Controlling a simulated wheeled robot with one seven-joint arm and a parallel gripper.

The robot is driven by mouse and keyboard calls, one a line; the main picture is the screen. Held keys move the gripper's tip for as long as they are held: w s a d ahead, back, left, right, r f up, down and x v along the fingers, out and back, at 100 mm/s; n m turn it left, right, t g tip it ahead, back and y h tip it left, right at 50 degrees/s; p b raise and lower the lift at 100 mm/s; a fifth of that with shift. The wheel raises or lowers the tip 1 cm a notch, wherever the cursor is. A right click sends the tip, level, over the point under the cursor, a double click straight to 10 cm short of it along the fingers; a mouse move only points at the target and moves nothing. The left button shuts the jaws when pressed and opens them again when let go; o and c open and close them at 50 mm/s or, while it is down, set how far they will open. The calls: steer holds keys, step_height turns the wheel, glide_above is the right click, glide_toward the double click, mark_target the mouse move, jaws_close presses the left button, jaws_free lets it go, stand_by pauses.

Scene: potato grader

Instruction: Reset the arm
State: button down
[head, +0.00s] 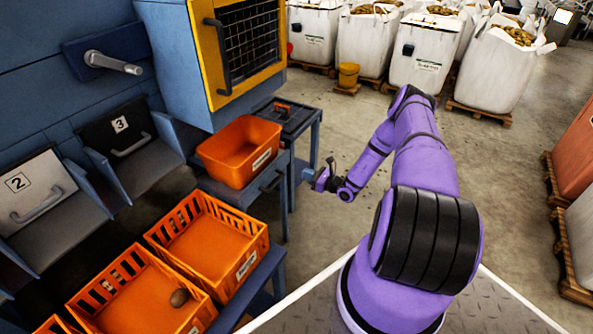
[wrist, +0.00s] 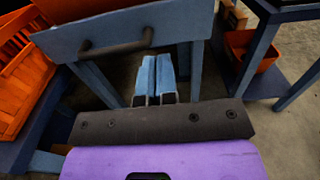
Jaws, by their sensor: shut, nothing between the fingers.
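My purple arm reaches up from my base and bends down to the left in the head view. My gripper (head: 311,175) hangs at its end, in the air just right of the blue stand with the drawer. In the wrist view my gripper (wrist: 156,78) shows two bluish fingers close together, with nothing held between them. They point toward the blue drawer front (wrist: 125,35) with its dark bar handle. I cannot tell how wide the gap to the drawer is.
White bulk bags (head: 365,45) stand behind. Open floor lies between.

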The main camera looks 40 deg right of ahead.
steer(key=shift+v, duration=1.2)
steer(key=shift+r, duration=0.15)
steer(key=w+a+r+n+g+y, duration=0.25)
steer(key=a+r+n+g, duration=0.2)
steer(key=r, duration=0.55)
steer(key=w+a+r+n+g+y, duration=0.1)
steer(key=a+r+n+g+y, duration=0.4)
steer(key=r, duration=0.6)
steer(key=s+a+r+n+g+h, duration=0.25)
steer(key=a+r+n, duration=0.25)
steer(key=r, duration=0.5)
steer(key=s+a+r+n+g+h, duration=0.25)
steer(key=a+r+n, duration=0.3)
steer(key=r, duration=0.45)
steer(key=s+a+r+n+g+h, duration=0.1)
steer(key=s+a+r+n+h, duration=0.15)
steer(key=s+r, duration=0.45)
steer(key=s+a+r+n+h, duration=0.2)
steer(key=s+a+r+n, duration=0.2)
steer(key=s+r, duration=0.3)
steer(key=s+r+n+t+h, duration=0.2)
steer(key=s+r, duration=0.1)
steer(key=s, duration=0.6)
steer(key=s+r+n+t+h, duration=0.2)
steer(key=s+r+n+h, duration=0.1)
steer(key=s, duration=0.6)
steer(key=shift+a+r, duration=0.15)
